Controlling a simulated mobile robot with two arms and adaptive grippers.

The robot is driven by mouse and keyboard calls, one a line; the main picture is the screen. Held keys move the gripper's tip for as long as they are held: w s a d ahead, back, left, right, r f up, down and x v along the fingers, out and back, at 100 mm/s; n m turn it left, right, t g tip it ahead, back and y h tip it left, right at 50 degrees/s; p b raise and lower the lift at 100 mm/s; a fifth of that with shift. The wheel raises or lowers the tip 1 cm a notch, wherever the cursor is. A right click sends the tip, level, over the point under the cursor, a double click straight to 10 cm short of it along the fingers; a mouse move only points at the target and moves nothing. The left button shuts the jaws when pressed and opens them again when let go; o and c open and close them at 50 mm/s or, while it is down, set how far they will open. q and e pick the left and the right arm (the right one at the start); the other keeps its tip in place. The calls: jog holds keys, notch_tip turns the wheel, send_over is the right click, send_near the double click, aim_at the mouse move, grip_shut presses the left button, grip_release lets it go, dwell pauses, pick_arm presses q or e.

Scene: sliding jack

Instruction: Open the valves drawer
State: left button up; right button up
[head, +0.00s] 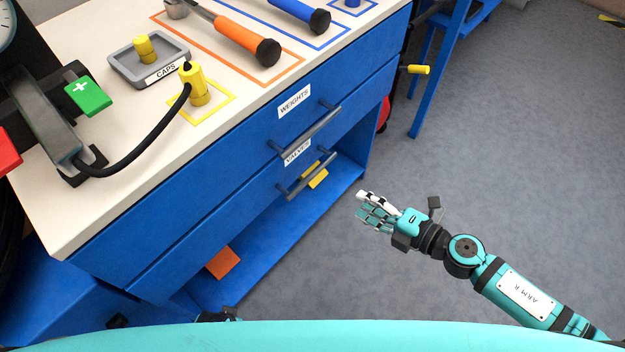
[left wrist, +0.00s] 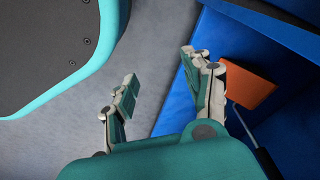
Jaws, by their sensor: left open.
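The valves drawer (head: 245,203) is the lower blue drawer of the workbench and looks shut. Its label (head: 297,152) is partly hidden by the handle above. Its grey bar handle (head: 308,182) slants across the front. My right gripper (head: 362,206) is over the floor, right of that handle and apart from it; I cannot tell whether its fingers are open. My left gripper (left wrist: 157,78) is open and empty in the left wrist view, beside the blue lower shelf. In the head view it is mostly hidden near the bottom edge.
The weights drawer (head: 285,120), above, looks shut, its handle (head: 305,132) close over the valves handle. An orange item (head: 222,262) is on the open lower shelf (head: 195,300); it also shows in the left wrist view (left wrist: 248,86). The grey floor (head: 500,160) on the right is clear.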

send_near(314, 176)
jog(key=w+a, duration=0.2)
jog(key=x, duration=0.4)
jog(key=f+x, duration=0.1)
jog(key=x, duration=0.2)
jog(key=shift+s, duration=0.1)
jog(key=shift+w+a+f, duration=0.1)
jog(key=shift+w+a, duration=0.2)
pick_arm(q)
jog(key=shift+s+f, duration=0.15)
jog(key=shift+s, duration=0.05)
pick_arm(e)
grip_shut()
